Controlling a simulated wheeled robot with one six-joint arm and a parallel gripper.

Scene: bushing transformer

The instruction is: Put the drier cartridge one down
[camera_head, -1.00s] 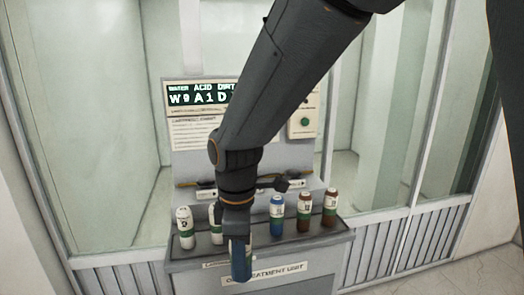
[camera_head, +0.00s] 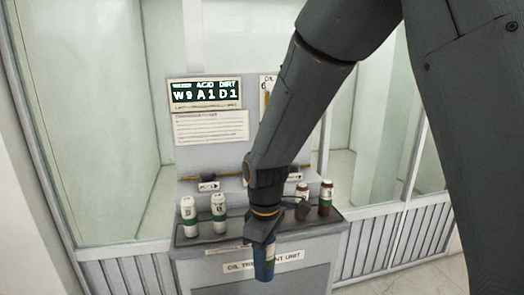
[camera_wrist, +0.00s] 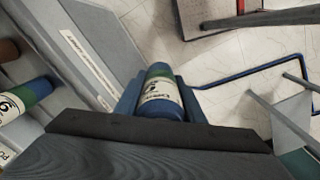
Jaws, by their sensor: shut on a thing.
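My gripper (camera_head: 264,240) is shut on a blue cartridge (camera_head: 264,262) with a green band and a white label. In the head view the cartridge hangs upright below my gripper, in front of the unit's front face. In the wrist view the same cartridge (camera_wrist: 160,95) sits between the two blue fingers, its label partly visible. Another blue and green cartridge (camera_wrist: 27,97) stands to the left in the wrist view; in the head view my arm hides it.
Two white cartridges (camera_head: 218,213) stand at the left of the unit's grey shelf (camera_head: 205,238). Two brown ones (camera_head: 325,197) stand at its right. A blue rail (camera_wrist: 240,78) shows in the wrist view.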

